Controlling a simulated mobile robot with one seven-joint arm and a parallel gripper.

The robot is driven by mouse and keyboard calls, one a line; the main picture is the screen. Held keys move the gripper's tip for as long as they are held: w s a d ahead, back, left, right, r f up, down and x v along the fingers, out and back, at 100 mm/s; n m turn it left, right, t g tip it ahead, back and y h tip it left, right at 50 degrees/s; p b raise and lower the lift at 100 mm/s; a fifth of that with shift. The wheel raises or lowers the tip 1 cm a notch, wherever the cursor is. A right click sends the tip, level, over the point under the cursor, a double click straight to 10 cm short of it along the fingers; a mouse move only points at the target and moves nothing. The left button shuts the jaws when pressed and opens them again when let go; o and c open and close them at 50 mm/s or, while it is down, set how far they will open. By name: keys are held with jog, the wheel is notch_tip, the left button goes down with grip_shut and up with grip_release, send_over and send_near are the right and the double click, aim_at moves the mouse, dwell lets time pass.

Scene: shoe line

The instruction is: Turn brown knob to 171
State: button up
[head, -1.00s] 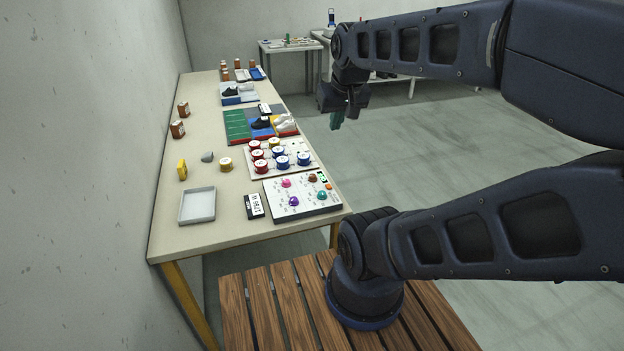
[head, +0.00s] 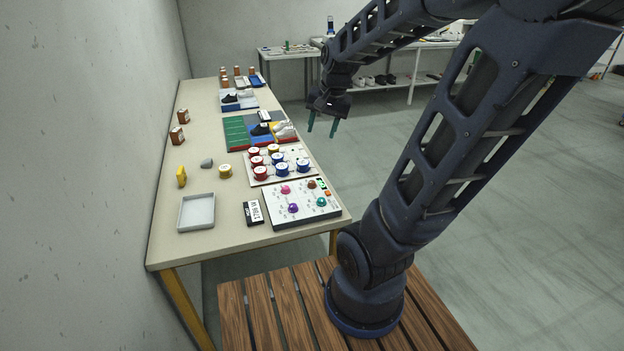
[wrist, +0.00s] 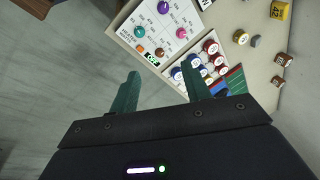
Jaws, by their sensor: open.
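The control panel (head: 278,212) is a white box with several knobs at the near right edge of the table. The brown knob (head: 311,184) is at its far right corner, beside a small green display (head: 322,183). In the wrist view the brown knob (wrist: 159,52) shows next to the lit display (wrist: 152,60); the digits are too small to read. My gripper (head: 323,128) hangs open and empty past the table's right edge, beyond the panel and apart from it. In the wrist view its green fingers (wrist: 160,92) are spread, with the panel ahead of them.
A board with red, blue and yellow spools (head: 262,173) stands just beyond the panel. A black label block (head: 254,213) and a grey tray (head: 183,225) lie left of it.

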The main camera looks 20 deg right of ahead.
jog(key=w+f+m+g, duration=0.1)
jog(key=w+f+m, duration=0.4)
jog(key=w+f, duration=0.25)
jog(key=m+g+h, duration=0.2)
jog(key=m, duration=0.4)
send_over(312, 182)
notch_tip(312, 182, down, 11)
notch_tip(312, 182, down, 10)
jog(key=shift+f, duration=0.15)
jog(key=c, duration=1)
